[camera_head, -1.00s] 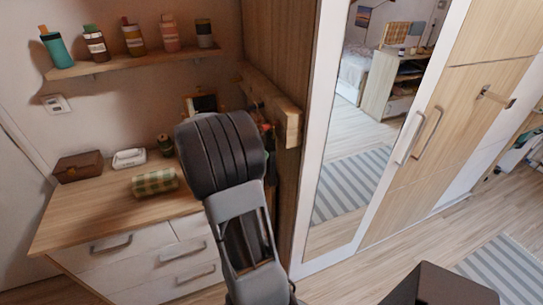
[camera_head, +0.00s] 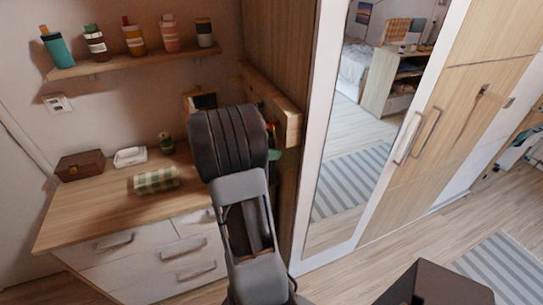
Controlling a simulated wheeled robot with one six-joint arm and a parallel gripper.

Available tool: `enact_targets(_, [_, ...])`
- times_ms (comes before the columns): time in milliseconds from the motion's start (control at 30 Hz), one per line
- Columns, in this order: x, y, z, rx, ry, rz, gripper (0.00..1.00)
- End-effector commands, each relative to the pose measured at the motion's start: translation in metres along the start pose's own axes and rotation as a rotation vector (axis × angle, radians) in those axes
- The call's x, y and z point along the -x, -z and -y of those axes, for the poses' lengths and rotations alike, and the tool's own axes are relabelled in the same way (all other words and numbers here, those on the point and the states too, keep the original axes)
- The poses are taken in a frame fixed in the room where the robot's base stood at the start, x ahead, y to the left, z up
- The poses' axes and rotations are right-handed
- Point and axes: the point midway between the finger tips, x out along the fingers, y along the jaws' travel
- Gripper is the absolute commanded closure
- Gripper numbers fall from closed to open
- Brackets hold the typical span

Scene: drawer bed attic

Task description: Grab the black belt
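I cannot make out a black belt in this view. A wooden rail (camera_head: 272,103) is fixed to the side of the wardrobe, and small coloured things hang below it, one of them green (camera_head: 274,154). My arm covers most of the space under the rail, so what else hangs there is hidden. My gripper is not visible; only my dark arm links show, reaching up the middle of the picture towards the rail.
A wooden-topped dresser (camera_head: 85,212) stands left of my arm, with a brown box (camera_head: 80,166), a white device (camera_head: 130,157) and a green checked roll (camera_head: 156,180). A shelf (camera_head: 135,62) holds bottles. A mirrored wardrobe (camera_head: 353,170) stands right. Floor (camera_head: 345,275) before it is clear.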

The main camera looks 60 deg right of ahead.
Motion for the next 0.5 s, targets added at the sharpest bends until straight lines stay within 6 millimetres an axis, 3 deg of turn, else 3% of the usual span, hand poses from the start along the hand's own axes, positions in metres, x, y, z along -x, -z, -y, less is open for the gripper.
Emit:
enact_targets(367, [0.0002,-0.0002,0.0000,0.000,0.000,0.000,0.91])
enact_targets(500, [0.0003,-0.0005,-0.0001,-0.001,0.000,0.001,0.91])
